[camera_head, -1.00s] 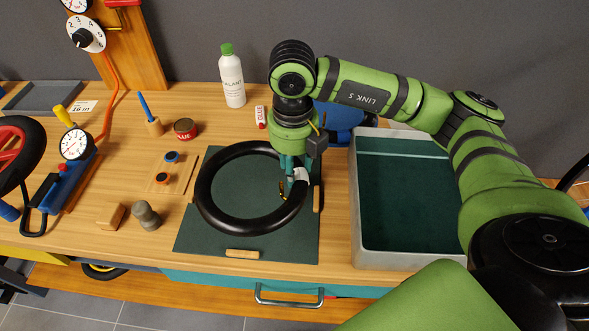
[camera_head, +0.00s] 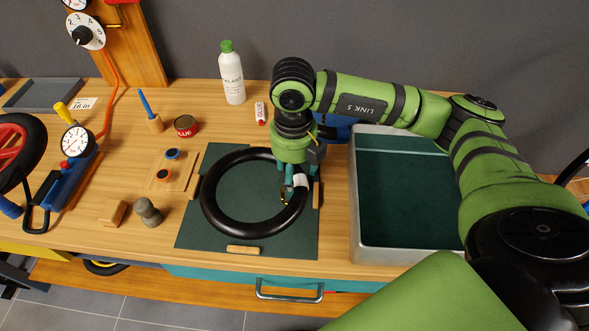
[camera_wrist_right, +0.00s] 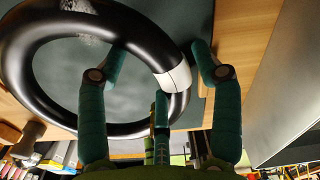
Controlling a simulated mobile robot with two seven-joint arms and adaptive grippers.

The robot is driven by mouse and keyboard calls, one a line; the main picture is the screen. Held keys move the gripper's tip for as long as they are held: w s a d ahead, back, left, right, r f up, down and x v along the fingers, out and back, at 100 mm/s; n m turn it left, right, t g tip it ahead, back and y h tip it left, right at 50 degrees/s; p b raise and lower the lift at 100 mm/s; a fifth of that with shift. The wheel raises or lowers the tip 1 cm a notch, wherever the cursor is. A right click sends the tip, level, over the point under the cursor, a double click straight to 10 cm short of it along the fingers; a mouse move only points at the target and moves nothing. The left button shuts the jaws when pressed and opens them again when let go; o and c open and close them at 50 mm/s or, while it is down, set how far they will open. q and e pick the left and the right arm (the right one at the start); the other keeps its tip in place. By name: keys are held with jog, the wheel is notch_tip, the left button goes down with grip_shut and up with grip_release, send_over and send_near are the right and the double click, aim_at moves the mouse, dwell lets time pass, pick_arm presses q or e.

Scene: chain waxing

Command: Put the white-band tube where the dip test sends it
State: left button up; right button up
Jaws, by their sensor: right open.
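The black tube (camera_head: 250,230) is a glossy ring on the dark green mat (camera_head: 198,237) in the head view. Its white band (camera_head: 300,180) is on the right side of the ring. My right gripper (camera_head: 289,183) points down at the banded side and is open. In the right wrist view, the gripper (camera_wrist_right: 159,55) has its fingers spread around the tube (camera_wrist_right: 125,130) beside the white band (camera_wrist_right: 173,79). I cannot tell whether a finger touches the tube. My left gripper is not in view.
The grey-walled tank (camera_head: 356,225) with dark green contents stands right of the mat. Wooden blocks (camera_head: 243,250) edge the mat. A sealant bottle (camera_head: 232,80), a glue tin (camera_head: 186,125) and a gauge pump (camera_head: 77,150) stand behind and left. A drawer handle (camera_head: 290,296) is below.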

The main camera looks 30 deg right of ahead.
jog(key=shift+r, duration=0.4)
notch_tip(320, 180, up, 11)
jog(key=b, duration=0.2)
jog(key=shift+r, duration=0.2)
jog(key=shift+a+f, duration=0.1)
